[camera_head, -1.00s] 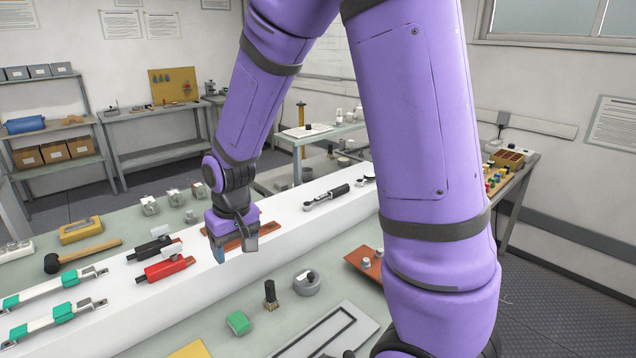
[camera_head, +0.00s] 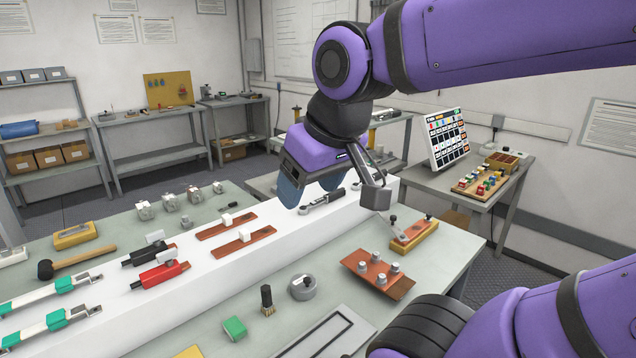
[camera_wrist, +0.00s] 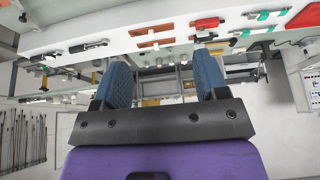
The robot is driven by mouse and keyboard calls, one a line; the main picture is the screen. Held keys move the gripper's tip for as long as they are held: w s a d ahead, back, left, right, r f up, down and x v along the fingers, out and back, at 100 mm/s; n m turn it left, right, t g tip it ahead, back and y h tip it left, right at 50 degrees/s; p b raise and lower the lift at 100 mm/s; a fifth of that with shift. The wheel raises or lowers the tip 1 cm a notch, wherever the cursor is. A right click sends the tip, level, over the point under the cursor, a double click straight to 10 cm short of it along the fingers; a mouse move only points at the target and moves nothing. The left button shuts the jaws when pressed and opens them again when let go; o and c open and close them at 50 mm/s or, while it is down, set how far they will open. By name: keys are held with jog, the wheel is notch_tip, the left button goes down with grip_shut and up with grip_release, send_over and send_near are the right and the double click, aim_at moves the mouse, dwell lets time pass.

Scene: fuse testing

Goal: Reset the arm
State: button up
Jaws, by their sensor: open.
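My purple arm reaches across the right side of the head view. My gripper (camera_head: 306,190) hangs above the white raised bench strip (camera_head: 225,262), near its far right end. In the wrist view my gripper (camera_wrist: 165,85) shows two blue fingers spread wide apart with nothing between them. In the head view the fingers partly cover the strip and a black-handled tool (camera_head: 322,200) on it.
On the strip lie brown bases (camera_head: 243,243), a red-handled tool (camera_head: 160,274) and green-white bars (camera_head: 50,322). A brown board with grey knobs (camera_head: 378,273) and a yellow block (camera_head: 414,236) are on the right. A display panel (camera_head: 446,139) stands behind.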

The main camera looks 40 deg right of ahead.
jog(key=shift+s+d+r, duration=0.1)
jog(key=shift+s+r, duration=0.1)
jog(key=shift+s, duration=0.55)
dwell(0.9)
jog(key=shift+o, duration=0.5)
jog(key=shift+w+f, duration=0.1)
jog(key=shift+w, duration=0.25)
jog(key=g, duration=0.5)
send_over(234, 325)
notch_tip(234, 325, down, 32)
jog(key=shift+f, duration=5.9)
